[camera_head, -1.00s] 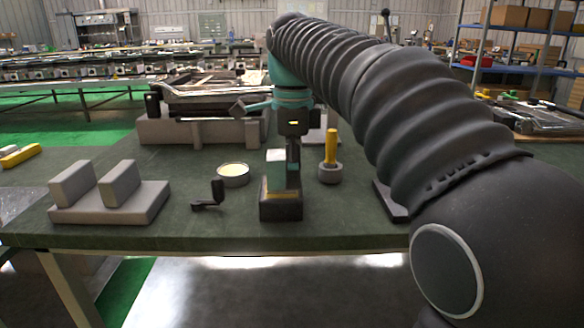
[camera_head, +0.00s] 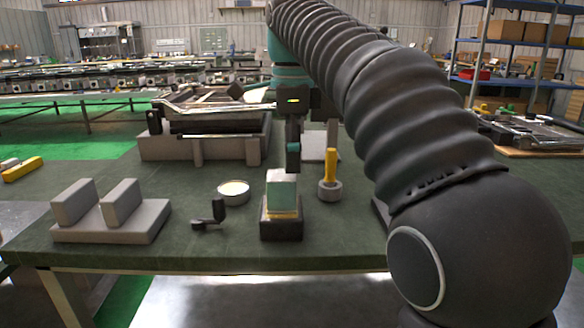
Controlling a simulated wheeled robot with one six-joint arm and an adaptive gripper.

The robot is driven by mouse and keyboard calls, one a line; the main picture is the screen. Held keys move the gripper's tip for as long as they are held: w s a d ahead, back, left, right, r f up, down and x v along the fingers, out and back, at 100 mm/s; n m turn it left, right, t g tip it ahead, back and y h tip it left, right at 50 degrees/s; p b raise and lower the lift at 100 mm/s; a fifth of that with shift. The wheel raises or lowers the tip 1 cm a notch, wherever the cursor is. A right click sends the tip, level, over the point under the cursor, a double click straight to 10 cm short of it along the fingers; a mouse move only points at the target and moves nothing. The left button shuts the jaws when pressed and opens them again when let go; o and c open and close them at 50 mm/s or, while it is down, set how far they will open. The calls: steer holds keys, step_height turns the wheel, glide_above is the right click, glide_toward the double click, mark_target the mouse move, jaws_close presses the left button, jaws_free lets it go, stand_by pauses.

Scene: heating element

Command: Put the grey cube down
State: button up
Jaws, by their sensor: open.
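The grey cube (camera_head: 281,189), tinted slightly green, rests on a dark block with a yellowish layer on top (camera_head: 281,222), near the front edge of the green table. My gripper (camera_head: 293,165) is above and just behind the cube, pointing down. It is open and apart from the cube as far as this view shows. Only one dark finger shows clearly; the other is hidden or overlaps it.
A grey base with two upright blocks (camera_head: 112,222) stands at left. A black crank-shaped piece (camera_head: 210,216), a round tin (camera_head: 234,192) and a yellow-handled tool in a grey ring (camera_head: 330,176) are nearby. A large fixture (camera_head: 203,143) stands behind. The front table strip is clear.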

steer(key=shift+r, duration=0.35)
steer(key=shift+s+d, duration=0.2)
steer(key=shift+d, duration=0.05)
steer(key=s+d+f+n+t, duration=0.2)
steer(key=s+d+f+n, duration=0.4)
steer(key=s+f+n, duration=0.3)
steer(key=s+d+f+n+t, duration=0.3)
steer(key=s+d+f+n, duration=0.3)
steer(key=f, duration=0.9)
steer(key=s+n, duration=0.3)
steer(key=s, duration=0.2)
steer(key=shift+s+t, duration=0.25)
steer(key=shift+t, duration=0.05)
